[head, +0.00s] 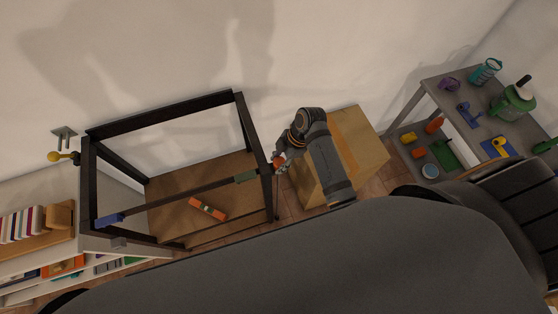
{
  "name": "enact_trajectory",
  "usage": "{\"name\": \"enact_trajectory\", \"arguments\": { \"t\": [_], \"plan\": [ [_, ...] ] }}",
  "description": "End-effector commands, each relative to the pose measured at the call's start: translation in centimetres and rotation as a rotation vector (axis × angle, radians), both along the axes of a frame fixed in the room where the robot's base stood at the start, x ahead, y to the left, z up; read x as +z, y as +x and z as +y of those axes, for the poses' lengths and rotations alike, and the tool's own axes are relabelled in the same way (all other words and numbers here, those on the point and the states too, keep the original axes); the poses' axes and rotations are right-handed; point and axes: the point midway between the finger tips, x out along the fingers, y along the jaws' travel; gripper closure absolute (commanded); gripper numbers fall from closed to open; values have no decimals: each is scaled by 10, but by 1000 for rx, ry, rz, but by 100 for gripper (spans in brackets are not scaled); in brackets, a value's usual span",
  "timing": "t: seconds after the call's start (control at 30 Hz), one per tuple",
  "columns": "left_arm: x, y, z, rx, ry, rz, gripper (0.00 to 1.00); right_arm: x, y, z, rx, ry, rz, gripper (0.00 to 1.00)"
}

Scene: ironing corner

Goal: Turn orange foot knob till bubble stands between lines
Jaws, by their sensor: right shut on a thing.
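An orange spirit level (208,208) lies at a slant on the brown board inside a dark open frame (180,114). Its vial is a small pale-green patch, and I cannot make out the bubble or the lines. My right gripper (279,162) is at the frame's right side, shut on a small orange-red knob (280,160) mostly hidden by the fingers. My left gripper is not in view.
A cardboard box (358,145) stands just right of the frame, beneath my right arm. A grey table (432,84) with bottles and tools is farther right. Shelves with books (22,226) are at the left.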

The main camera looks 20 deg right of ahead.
Motion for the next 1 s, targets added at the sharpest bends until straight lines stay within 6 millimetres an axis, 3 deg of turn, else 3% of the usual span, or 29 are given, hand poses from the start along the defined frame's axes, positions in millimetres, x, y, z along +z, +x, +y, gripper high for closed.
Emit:
{"name": "enact_trajectory", "arguments": {
  "t": [0.4, 0.97, 1.0],
  "plan": [
    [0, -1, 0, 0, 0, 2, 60, -2, -1, -3, -208, -9, 5, 94],
    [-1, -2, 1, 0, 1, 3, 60, -3, -1, -4, -243, -13, 8, 94],
    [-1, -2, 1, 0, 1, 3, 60, -3, -1, -4, -243, -13, 8, 60]
  ]
}}
